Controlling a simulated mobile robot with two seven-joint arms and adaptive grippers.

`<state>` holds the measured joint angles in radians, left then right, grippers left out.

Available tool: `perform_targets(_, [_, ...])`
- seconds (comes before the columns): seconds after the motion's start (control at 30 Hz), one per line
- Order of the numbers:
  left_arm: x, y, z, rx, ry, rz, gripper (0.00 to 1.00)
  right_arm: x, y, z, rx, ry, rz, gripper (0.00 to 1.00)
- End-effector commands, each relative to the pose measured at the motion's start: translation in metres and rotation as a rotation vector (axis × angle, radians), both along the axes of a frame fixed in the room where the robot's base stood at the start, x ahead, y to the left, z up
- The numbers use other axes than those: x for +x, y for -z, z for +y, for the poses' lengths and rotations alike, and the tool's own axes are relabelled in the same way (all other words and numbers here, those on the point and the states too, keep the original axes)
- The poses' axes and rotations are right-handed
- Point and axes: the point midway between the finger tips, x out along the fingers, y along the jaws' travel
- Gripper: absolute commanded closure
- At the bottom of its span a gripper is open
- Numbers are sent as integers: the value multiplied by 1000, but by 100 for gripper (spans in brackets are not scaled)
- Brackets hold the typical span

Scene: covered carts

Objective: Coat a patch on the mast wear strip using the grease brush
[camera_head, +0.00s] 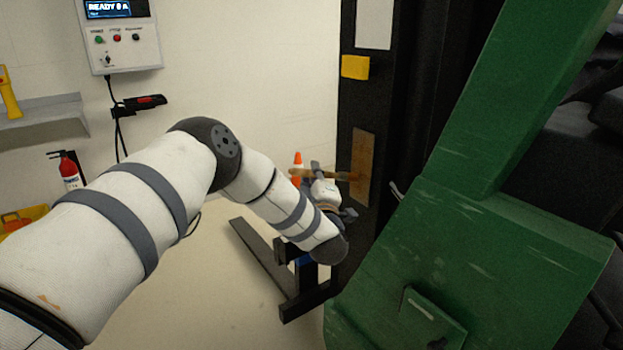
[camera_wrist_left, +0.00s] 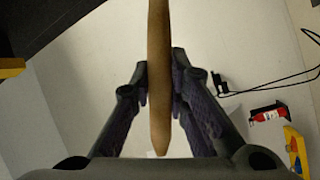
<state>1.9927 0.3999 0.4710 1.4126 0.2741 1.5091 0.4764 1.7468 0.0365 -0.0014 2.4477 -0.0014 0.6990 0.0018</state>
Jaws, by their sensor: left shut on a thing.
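The grease brush (camera_head: 338,175) has a wooden handle and lies nearly level in the head view. Its right end overlaps the wear strip; I cannot tell whether it touches. The wear strip (camera_head: 364,152) is a tan-brown upright plate on the black mast (camera_head: 349,105). My left gripper (camera_head: 317,172) is just left of the strip and shut on the brush handle. In the left wrist view the handle (camera_wrist_left: 159,45) runs between the two fingers (camera_wrist_left: 160,85) of my left gripper. The bristles are not clear. My right gripper is not in view.
A dark floor frame (camera_head: 262,262) lies below my left arm. An orange cone (camera_head: 298,159), a fire extinguisher (camera_head: 70,172) and a control box (camera_head: 122,40) are near the wall. Open floor lies left.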

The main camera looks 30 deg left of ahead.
Motion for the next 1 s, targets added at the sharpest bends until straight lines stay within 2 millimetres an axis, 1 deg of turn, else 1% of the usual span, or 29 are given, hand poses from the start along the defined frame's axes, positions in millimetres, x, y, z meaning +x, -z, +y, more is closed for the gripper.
perform_targets(0.27, [0,0,-1,0,1,-1,100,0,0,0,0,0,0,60])
perform_targets(0.73, [0,-33,-1,-1,2,-9,100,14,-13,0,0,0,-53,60])
perform_targets(1.0, [0,-31,0,0,2,-2,100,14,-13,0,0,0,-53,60])
